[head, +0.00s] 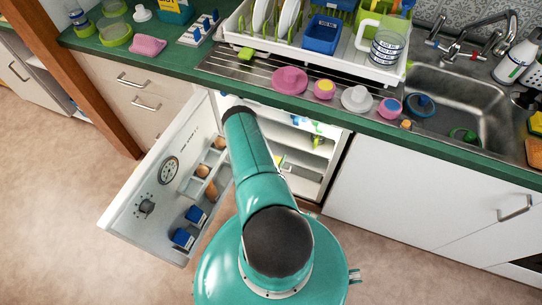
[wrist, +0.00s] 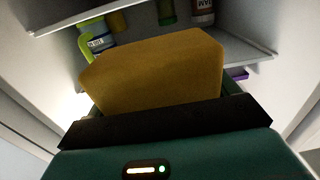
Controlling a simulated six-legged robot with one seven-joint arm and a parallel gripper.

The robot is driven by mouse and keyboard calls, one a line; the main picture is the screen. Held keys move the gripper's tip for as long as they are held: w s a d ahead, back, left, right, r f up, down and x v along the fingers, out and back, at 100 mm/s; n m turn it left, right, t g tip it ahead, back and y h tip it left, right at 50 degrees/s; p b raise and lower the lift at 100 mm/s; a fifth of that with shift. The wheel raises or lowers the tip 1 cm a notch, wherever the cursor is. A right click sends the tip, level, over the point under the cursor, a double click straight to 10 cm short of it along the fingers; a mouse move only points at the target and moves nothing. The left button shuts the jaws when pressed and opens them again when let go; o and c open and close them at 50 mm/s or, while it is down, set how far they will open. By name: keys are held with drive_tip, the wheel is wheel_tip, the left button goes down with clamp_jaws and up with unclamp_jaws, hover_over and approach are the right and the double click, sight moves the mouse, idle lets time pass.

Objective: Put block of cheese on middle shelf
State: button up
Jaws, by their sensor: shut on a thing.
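The block of cheese (wrist: 155,70) is a dull yellow wedge-like block in the wrist view. My gripper (wrist: 160,103) is shut on it and holds it in front of the fridge shelves. A grey shelf (wrist: 252,52) lies behind the block, and the edge of a higher shelf (wrist: 75,14) shows at the top. I cannot tell for sure which of these is the middle shelf. In the head view, the open fridge (head: 322,172) shows part of its shelves, and my arm hides the gripper and cheese.
A blue-labelled container (wrist: 97,40), a green item (wrist: 166,12) and a jam jar (wrist: 202,12) stand behind the cheese. A purple item (wrist: 238,74) shows at right. The fridge door (head: 150,205) is open to the left, with eggs and blue pots on its racks. The counter (head: 440,150) overhangs above.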

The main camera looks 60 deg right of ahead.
drive_tip(key=w+d, duration=0.1)
drive_tip(key=d, duration=0.6)
drive_tip(key=w+d+f, duration=0.1)
drive_tip(key=d, duration=0.6)
drive_tip(key=w+d, duration=0.1)
drive_tip(key=d, duration=0.6)
drive_tip(key=shift+w+d+f, duration=0.2)
drive_tip(key=shift+f, duration=0.2)
drive_tip(key=shift+f, duration=0.55)
drive_tip(key=o, duration=1.1)
drive_tip(key=shift+a, duration=0.15)
drive_tip(key=s+a, duration=0.2)
drive_tip(key=a, duration=1.1)
drive_tip(key=shift+a, duration=0.3)
drive_tip(key=shift+s, duration=0.1)
idle(0.4)
